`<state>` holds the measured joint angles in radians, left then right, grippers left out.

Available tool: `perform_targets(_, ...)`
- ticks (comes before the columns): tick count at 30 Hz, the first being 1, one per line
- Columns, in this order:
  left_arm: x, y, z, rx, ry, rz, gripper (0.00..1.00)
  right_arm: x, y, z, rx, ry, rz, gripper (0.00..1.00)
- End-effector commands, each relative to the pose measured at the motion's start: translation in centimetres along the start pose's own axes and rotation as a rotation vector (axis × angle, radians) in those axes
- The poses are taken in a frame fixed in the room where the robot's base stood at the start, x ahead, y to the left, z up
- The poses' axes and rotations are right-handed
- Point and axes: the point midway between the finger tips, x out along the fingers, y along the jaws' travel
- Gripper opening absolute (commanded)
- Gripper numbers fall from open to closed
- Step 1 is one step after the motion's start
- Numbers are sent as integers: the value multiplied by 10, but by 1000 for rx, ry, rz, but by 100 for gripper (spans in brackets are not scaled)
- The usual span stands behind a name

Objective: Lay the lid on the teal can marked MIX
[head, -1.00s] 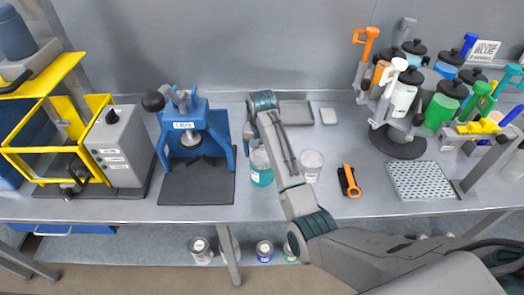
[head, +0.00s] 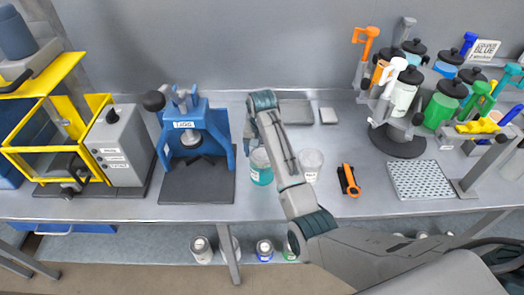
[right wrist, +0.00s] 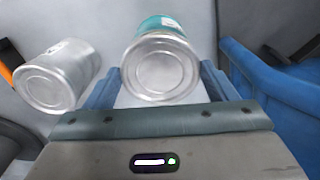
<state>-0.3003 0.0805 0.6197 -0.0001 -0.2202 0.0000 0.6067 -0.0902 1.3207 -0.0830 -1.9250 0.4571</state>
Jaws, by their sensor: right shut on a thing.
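The teal can (head: 261,175) stands on the bench near its front edge; its label is too small to read. My right gripper (head: 249,140) is at the can's top, partly hidden by my own arm. In the right wrist view a round silver disc, which looks like the lid (right wrist: 160,73), sits between the fingers, in line with the end of the teal can (right wrist: 158,24). The gripper is shut on it. I cannot tell whether the lid touches the rim all round. My left gripper is not in view.
A pale can (head: 311,165) stands close on the right of the teal can. A blue press (head: 193,130) is on the left. An orange and black tool (head: 348,181) and a perforated plate (head: 419,180) lie to the right. Bottles and stands fill the back right.

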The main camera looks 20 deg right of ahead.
Motion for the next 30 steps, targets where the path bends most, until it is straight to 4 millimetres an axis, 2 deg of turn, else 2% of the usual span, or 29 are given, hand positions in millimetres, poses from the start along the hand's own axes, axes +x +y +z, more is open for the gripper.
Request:
perform_targets(28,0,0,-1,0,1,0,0,4,0,0,0,0,0,58)
perform_targets(29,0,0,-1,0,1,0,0,4,0,0,0,0,0,81)
perform_targets(30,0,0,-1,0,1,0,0,4,0,0,0,0,0,89)
